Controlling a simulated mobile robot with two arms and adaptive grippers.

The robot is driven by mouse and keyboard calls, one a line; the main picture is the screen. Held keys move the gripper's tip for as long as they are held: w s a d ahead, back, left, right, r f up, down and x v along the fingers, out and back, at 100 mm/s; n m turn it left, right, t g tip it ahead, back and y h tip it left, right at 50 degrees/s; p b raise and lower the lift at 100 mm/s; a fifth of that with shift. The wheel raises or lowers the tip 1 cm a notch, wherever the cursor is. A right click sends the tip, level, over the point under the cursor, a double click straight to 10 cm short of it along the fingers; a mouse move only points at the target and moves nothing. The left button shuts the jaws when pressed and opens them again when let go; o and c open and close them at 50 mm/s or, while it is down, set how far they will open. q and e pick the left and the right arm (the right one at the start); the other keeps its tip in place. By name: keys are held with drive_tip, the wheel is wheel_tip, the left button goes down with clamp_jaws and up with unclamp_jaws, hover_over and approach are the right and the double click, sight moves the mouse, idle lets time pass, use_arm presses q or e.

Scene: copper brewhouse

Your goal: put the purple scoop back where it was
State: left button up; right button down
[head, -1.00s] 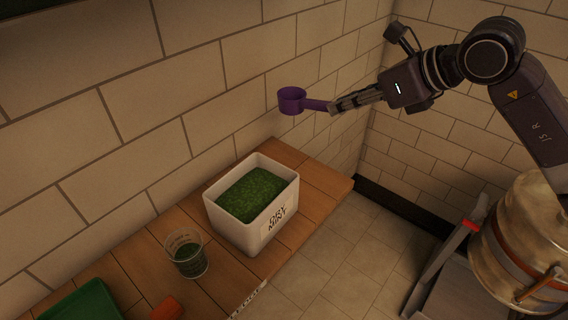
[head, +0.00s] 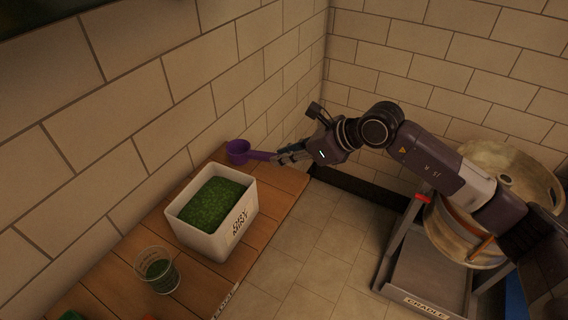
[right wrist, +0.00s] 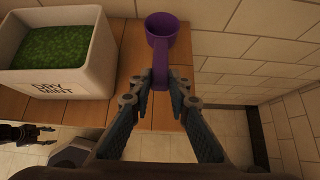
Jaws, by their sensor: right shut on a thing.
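The purple scoop (head: 239,151) is held by its handle in my right gripper (head: 281,156), which is shut on it. In the right wrist view the scoop (right wrist: 161,32) has its cup pointing away from the gripper (right wrist: 160,82), over the wooden shelf's end. The white box (head: 205,236) labelled "DRY MINT" stands on the shelf, full of green leaves, to the left of the gripper; it also shows in the right wrist view (right wrist: 66,84). Whether the scoop touches the shelf I cannot tell.
A clear measuring cup (head: 157,270) with green contents stands on the wooden shelf (head: 270,205) in front of the box. The tiled wall runs behind the shelf. A metal keg (head: 455,235) sits on a stand labelled "CRADLE" (head: 427,305) at the right. The shelf end beyond the box looks clear.

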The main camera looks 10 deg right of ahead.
wheel_tip(320, 180, down, 4)
drive_tip(key=shift+f+p, duration=0.15)
drive_tip(key=shift+p, duration=0.4)
drive_tip(key=c, duration=1.8)
unclamp_jaws()
drive_tip(key=shift+d, duration=0.1)
drive_tip(key=shift+b+v, duration=1.85)
drive_tip(key=shift+v, duration=4.15)
